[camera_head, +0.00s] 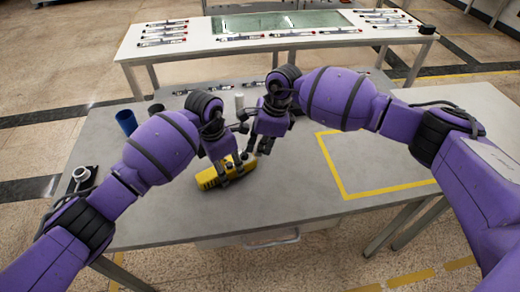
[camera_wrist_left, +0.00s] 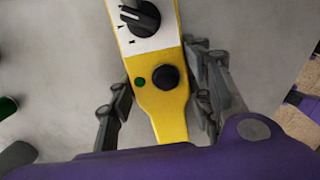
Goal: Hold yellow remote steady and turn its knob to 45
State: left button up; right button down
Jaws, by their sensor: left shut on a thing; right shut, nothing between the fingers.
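The yellow remote (camera_head: 208,180) lies on the grey table in the head view. In the left wrist view the remote (camera_wrist_left: 160,112) shows a black knob (camera_wrist_left: 138,18) on a white dial plate, a round black button (camera_wrist_left: 165,77) and a small green dot (camera_wrist_left: 140,82). My left gripper (camera_head: 224,168) is shut on the remote, with a finger on each side of its body in the left wrist view. My right gripper (camera_head: 256,150) is shut and empty, near the remote's right end. The knob is too small or hidden in the head view. Its exact setting is unclear.
A blue cup (camera_head: 126,121) stands at the table's left, with a small silver-and-black item (camera_head: 81,176) near the left edge. A yellow taped outline (camera_head: 345,190) marks clear table at the right. A white table (camera_head: 270,50) with several slim parts stands behind.

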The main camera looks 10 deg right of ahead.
jog(key=n, duration=0.1)
jog(key=w+n, duration=0.1)
jog(key=n, duration=0.1)
jog(key=n+g, duration=0.1)
jog(key=shift+w+a+n, duration=0.3)
jog(key=shift+w+a, duration=0.15)
jog(key=shift+w, duration=0.05)
jog(key=shift+w+r, duration=0.1)
jog(key=shift+w, duration=0.05)
dwell(0.4)
